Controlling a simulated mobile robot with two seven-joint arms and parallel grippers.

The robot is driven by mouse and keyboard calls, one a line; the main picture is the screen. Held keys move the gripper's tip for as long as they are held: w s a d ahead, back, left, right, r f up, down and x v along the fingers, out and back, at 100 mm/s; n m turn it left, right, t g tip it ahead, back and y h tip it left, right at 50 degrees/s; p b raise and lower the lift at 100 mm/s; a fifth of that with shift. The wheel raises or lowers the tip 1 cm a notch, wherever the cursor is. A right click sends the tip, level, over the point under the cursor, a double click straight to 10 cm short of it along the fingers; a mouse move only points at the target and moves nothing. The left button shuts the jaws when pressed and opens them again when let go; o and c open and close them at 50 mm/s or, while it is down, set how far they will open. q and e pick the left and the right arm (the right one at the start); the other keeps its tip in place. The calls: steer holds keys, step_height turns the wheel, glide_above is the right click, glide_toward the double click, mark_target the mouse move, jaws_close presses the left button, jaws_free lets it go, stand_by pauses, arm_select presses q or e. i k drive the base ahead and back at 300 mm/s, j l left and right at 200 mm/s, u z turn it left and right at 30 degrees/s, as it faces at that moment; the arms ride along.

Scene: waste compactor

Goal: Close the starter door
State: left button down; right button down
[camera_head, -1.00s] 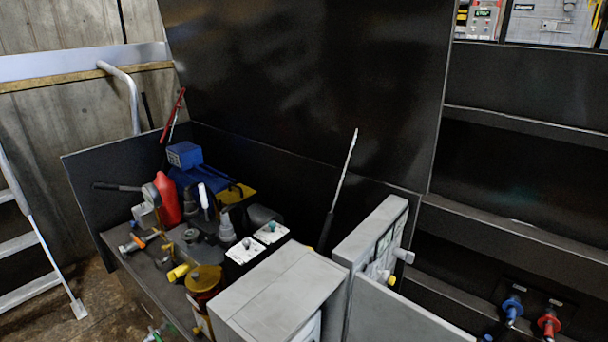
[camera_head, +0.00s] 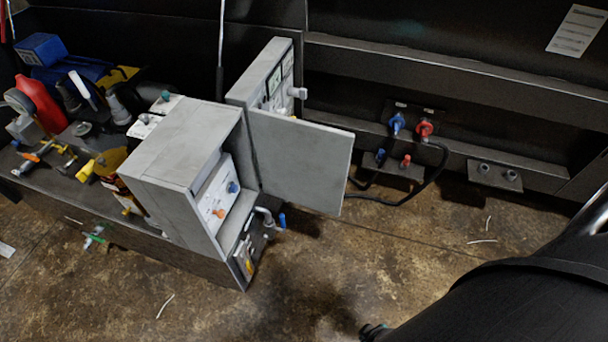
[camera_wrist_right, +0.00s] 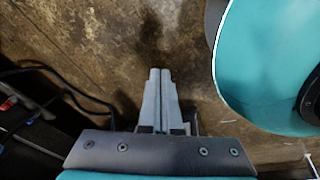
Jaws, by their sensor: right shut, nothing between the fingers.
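The starter door (camera_head: 300,160) is a flat grey panel in the head view. It stands open, swung out to the right from the far side of the grey starter box (camera_head: 175,145). The box's open front faces right and shows a panel (camera_head: 216,196) with a blue and an orange knob. My right gripper shows in the right wrist view (camera_wrist_right: 160,78), its two grey fingers together and empty, above bare floor. My left gripper is not in view.
A second grey cabinet (camera_head: 265,75) stands behind the door. Blue (camera_head: 397,123) and red (camera_head: 424,130) connectors with black cables are on the dark frame at right. Tools crowd the bench at left. The brown floor (camera_head: 400,245) before the box is mostly clear.

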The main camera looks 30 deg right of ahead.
mark_target(305, 163)
steer(key=k+u, duration=0.2)
steer(key=u, duration=0.2)
steer(key=k+j+u, duration=0.1)
steer(key=u, duration=0.3)
steer(key=l+u, duration=0.25)
steer(key=u, duration=0.15)
steer(key=l+u, duration=0.25)
steer(key=u, duration=0.15)
steer(key=k+l+u, duration=0.15)
steer(key=u, duration=0.25)
steer(key=k+l, duration=0.1)
steer(key=l, duration=0.3)
steer(key=k+l, duration=0.1)
steer(key=l, duration=0.3)
steer(key=k+l, duration=0.1)
steer(key=l, duration=0.3)
steer(key=k+l, duration=0.1)
steer(key=l, duration=0.3)
steer(key=k+l, duration=0.15)
steer(key=l, duration=0.25)
steer(key=k+l, duration=0.1)
steer(key=l, duration=0.3)
steer(key=k+l, duration=0.1)
steer(key=l, duration=0.3)
